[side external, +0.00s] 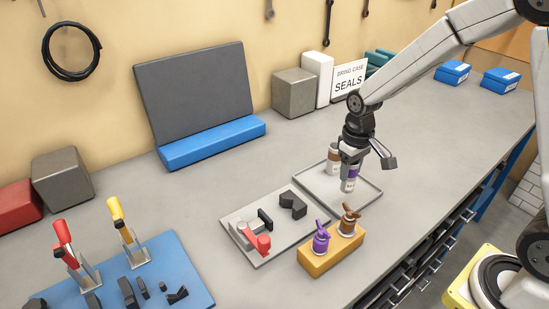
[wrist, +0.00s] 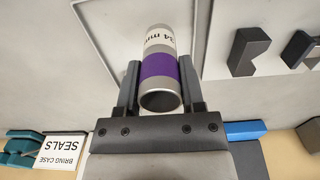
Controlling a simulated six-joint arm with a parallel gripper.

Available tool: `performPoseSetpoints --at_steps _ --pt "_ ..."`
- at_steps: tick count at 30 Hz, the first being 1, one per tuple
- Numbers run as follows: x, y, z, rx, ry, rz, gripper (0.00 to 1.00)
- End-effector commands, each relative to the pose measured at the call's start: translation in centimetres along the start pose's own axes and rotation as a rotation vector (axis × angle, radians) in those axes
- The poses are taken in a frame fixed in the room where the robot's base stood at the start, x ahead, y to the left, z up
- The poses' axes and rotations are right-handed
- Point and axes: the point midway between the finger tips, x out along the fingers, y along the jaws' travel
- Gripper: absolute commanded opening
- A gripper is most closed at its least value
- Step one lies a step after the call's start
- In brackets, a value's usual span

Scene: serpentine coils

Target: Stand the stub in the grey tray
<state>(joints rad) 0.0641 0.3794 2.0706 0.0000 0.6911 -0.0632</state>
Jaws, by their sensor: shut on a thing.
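My gripper (side external: 350,172) is shut on a grey tubular stub with a purple band (side external: 350,184). In the wrist view the stub (wrist: 158,72) lies between the two fingers, with its open end towards the camera and a white "34 mm" label further along. In the side view it hangs roughly upright over the grey tray (side external: 322,190); I cannot tell whether its lower end touches the floor. The tray also shows in the wrist view (wrist: 100,25). A second stub with a brown band (side external: 333,158) is at the tray's back, partly hidden by my gripper.
A yellow block (side external: 325,260) with a purple and a brown fitting stands in front of the tray. Left of it is a flat plate (side external: 262,255) with dark blocks and a red-handled clamp. A "SEALS" sign (side external: 349,80) and boxes stand behind. The tray's front is clear.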

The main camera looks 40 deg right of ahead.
Motion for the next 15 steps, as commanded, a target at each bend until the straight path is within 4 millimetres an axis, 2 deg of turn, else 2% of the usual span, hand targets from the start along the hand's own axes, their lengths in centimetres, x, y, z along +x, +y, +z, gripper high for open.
performPoseSetpoints --at_steps 15 --pt "1.23 0.05 -1.0 0.0 -0.001 0.0 0.0"
